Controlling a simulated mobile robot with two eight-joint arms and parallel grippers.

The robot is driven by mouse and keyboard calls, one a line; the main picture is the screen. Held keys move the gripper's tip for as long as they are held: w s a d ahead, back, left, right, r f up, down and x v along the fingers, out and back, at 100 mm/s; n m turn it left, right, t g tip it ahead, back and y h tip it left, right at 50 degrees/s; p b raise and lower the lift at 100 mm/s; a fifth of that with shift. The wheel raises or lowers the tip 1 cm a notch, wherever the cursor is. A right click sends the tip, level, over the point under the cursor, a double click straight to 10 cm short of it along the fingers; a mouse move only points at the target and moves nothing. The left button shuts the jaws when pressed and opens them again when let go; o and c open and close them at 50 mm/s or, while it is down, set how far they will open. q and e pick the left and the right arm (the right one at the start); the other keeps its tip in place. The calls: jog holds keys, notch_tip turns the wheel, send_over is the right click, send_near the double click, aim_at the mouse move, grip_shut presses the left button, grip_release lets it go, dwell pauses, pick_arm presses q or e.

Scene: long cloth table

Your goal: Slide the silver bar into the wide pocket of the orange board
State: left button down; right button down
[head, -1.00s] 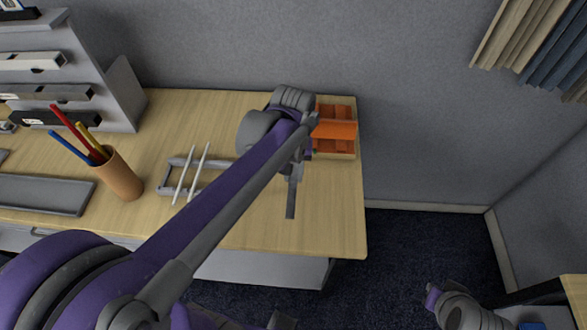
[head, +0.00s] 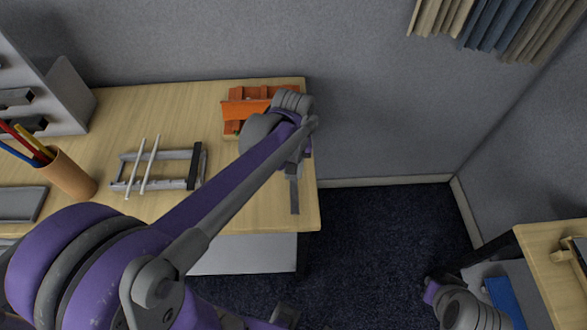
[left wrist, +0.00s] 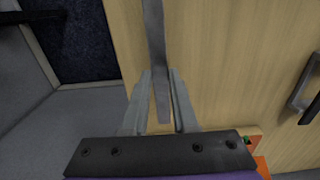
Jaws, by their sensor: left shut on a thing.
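My left gripper (head: 293,172) is shut on the silver bar (head: 295,196), over the right end of the table. In the left wrist view the bar (left wrist: 155,50) runs between the two fingers (left wrist: 161,98) and extends beyond them, above bare wood. The orange board (head: 240,108) lies at the table's back right, left of my wrist in the head view. My wrist hides its right part, and I cannot tell its pockets apart. The bar is apart from the board. An orange corner (left wrist: 262,166) shows at the lower right of the wrist view.
A grey rack (head: 195,165) with two light rods across it stands left of my forearm. A pencil cup (head: 68,175) and a grey tray (head: 20,204) are farther left. The table's front right corner is clear. A wall rises behind.

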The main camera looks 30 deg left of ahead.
pick_arm(q)
jog(key=shift+w, duration=0.1)
jog(key=shift+w+a, duration=0.5)
jog(key=shift+w, duration=0.3)
jog(key=shift+w+a, duration=0.5)
jog(key=shift+w, duration=0.3)
jog(key=shift+w+a, duration=0.5)
jog(key=shift+w, duration=0.3)
jog(key=shift+w+a, duration=0.85)
jog(key=shift+w, duration=0.5)
jog(key=shift+w+a, duration=0.8)
jog(key=shift+w, duration=0.6)
jog(key=shift+w+a, duration=0.85)
jog(key=shift+w, duration=0.5)
jog(key=shift+s+d, duration=0.1)
jog(key=shift+s, duration=0.05)
